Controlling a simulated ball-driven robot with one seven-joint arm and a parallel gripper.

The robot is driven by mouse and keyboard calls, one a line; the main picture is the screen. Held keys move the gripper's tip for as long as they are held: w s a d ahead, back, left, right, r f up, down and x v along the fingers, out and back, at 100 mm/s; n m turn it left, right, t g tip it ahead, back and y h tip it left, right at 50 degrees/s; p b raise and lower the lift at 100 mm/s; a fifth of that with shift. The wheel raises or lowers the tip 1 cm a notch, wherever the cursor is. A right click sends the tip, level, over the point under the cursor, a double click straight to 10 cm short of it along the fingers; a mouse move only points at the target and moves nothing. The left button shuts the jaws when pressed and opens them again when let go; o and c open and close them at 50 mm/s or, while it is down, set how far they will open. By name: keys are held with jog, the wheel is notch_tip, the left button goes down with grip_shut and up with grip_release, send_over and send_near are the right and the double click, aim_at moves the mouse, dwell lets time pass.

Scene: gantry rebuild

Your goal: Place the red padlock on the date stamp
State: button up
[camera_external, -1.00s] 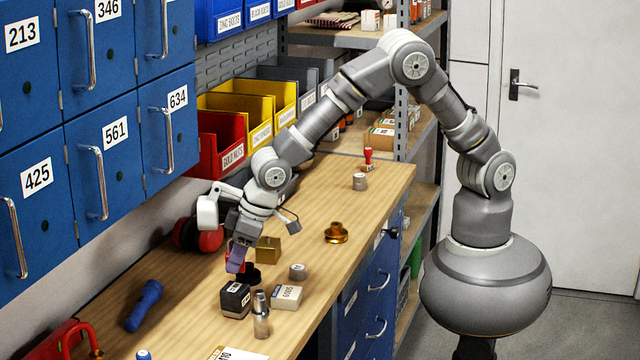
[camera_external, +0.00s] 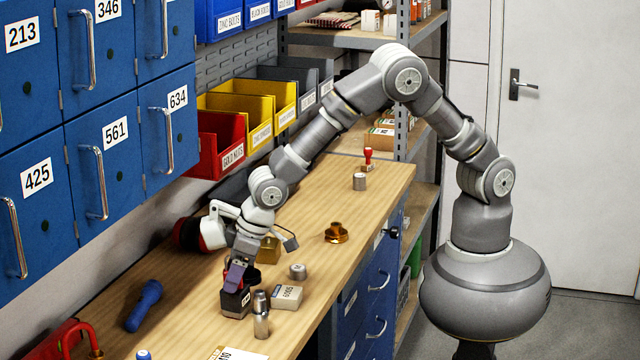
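My gripper (camera_external: 237,277) points down, right above the dark box-shaped item with a white label (camera_external: 236,305), which I take for the date stamp. A small patch of red shows at the purple fingertips, just over the box top. It looks like the red padlock (camera_external: 246,288) held in my gripper, though the fingers hide most of it. It seems to touch or nearly touch the box; I cannot tell which. A red-handled stamp (camera_external: 368,158) stands upright at the far end of the bench.
Close by are a metal cylinder (camera_external: 261,316), a pale labelled box (camera_external: 286,297), a grey knob (camera_external: 298,271) and a brass block (camera_external: 268,250). A blue flashlight (camera_external: 144,305) and a red shackle-shaped item (camera_external: 80,338) lie left.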

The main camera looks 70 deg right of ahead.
jog(key=shift+r, duration=0.35)
jog(key=p+v, duration=0.3)
jog(key=v, duration=0.9)
jog(key=w+d+r+m+t, duration=0.1)
jog(key=w+d+r+t, duration=0.15)
jog(key=d+r, duration=0.55)
jog(key=w+d+r+m+t+y, duration=0.15)
jog(key=w+d+r, duration=0.3)
jog(key=r, duration=0.75)
jog(key=w+d+r+t, duration=0.2)
jog(key=d+r, duration=0.5)
jog(key=r, duration=0.4)
jog(key=s+d+r+t+h, duration=0.1)
jog(key=s+d+r, duration=0.2)
jog(key=r, duration=0.4)
jog(key=s+d+r+m+t+h, duration=0.1)
jog(key=s+d+r+t, duration=0.1)
jog(key=d+r, duration=0.4)
jog(key=s+d+r+m+t+h, duration=0.1)
jog(key=s+d+r+t, duration=0.1)
jog(key=s+d+r, duration=0.3)
notch_tip(320, 180, up, 3)
jog(key=shift+r, duration=0.2)
